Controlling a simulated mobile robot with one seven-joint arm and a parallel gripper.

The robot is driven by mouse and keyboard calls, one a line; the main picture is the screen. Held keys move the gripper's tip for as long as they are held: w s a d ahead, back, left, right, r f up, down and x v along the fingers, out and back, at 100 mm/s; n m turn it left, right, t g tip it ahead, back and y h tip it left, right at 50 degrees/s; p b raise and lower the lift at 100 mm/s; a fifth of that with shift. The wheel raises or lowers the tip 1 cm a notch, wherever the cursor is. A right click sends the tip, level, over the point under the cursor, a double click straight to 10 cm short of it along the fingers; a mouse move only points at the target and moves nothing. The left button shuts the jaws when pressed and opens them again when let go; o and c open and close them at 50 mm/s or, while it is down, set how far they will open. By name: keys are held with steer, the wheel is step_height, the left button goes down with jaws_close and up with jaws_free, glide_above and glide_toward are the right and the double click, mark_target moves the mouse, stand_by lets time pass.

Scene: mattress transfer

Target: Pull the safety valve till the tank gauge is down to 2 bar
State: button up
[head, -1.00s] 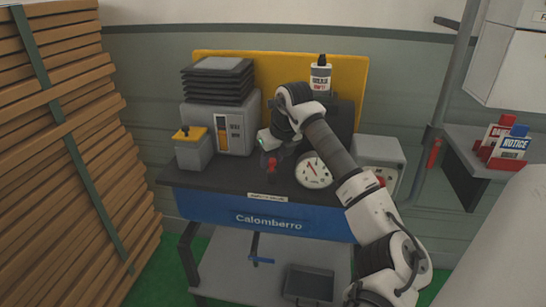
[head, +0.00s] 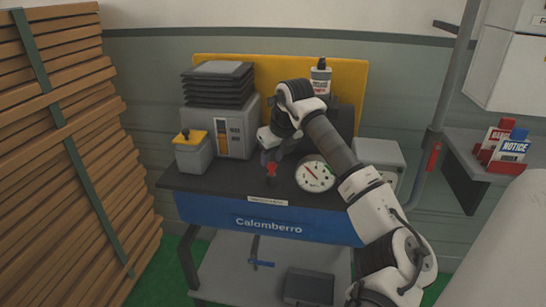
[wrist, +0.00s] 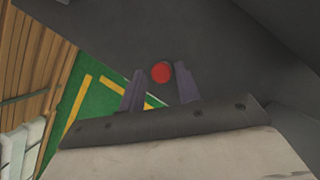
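A small red part (head: 271,171), which looks like the safety valve, stands at the bench's front, left of the gauge. Its round red top (wrist: 160,72) also shows in the wrist view. My gripper (head: 268,156) is open above the red part, its fingers pointing down. In the wrist view the red top lies between the fingertips; contact cannot be told.
A grey box with a yellow top (head: 190,138) and a machine with stacked black trays (head: 217,85) stand at the left. A bottle (head: 320,80) stands behind my arm. A grey box (head: 380,152) is at the right. Stacked wooden slats (head: 85,190) rise at far left.

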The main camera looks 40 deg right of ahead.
steer(key=shift+o, duration=1.1)
steer(key=shift+r, duration=0.1)
steer(key=b+v, duration=0.1)
steer(key=v, duration=1.2)
steer(key=shift+r+b, duration=0.3)
steer(key=shift+s, duration=0.1)
